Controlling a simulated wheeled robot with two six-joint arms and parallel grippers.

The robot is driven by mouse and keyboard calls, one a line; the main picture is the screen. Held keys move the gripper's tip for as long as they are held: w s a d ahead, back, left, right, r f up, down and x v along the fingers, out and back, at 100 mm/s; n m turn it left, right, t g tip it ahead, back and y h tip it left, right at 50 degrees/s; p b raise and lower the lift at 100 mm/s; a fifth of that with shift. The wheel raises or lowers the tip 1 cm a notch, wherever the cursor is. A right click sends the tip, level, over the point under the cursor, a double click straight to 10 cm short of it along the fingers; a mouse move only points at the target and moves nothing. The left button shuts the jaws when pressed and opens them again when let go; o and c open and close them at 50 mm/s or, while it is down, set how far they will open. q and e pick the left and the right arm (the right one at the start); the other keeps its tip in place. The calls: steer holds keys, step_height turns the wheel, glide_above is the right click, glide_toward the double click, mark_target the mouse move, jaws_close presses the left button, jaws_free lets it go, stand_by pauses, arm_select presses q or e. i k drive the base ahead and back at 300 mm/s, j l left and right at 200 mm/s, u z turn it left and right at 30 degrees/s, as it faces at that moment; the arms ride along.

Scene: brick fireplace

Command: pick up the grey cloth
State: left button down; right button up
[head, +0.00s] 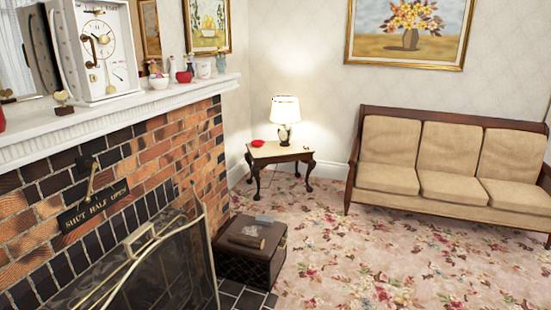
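A small light grey item (264,219) lies on top of a dark brown box (265,262) at the lower middle of the head view. It may be the grey cloth, but it is too small to tell. A brown, roll-like item (246,240) lies just in front of it on the same box. Neither of my grippers is in view.
The box stands on the floor beside the brick fireplace (150,150) and a glass fire screen (175,270). A lamp table (280,152) and a beige sofa (450,195) stand farther back. The flowered carpet (370,265) between is clear.

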mark_target(261, 219)
steer(key=i+z, duration=0.15)
steer(key=i, duration=0.7)
steer(key=i+j+z, duration=0.2)
steer(key=i, duration=0.65)
steer(key=i+l+u, duration=0.2)
steer(key=i+u, duration=0.25)
steer(key=i+l+u, duration=0.4)
steer(key=i, duration=0.15)
steer(key=i+l+u, duration=0.45)
steer(key=k+l, duration=0.05)
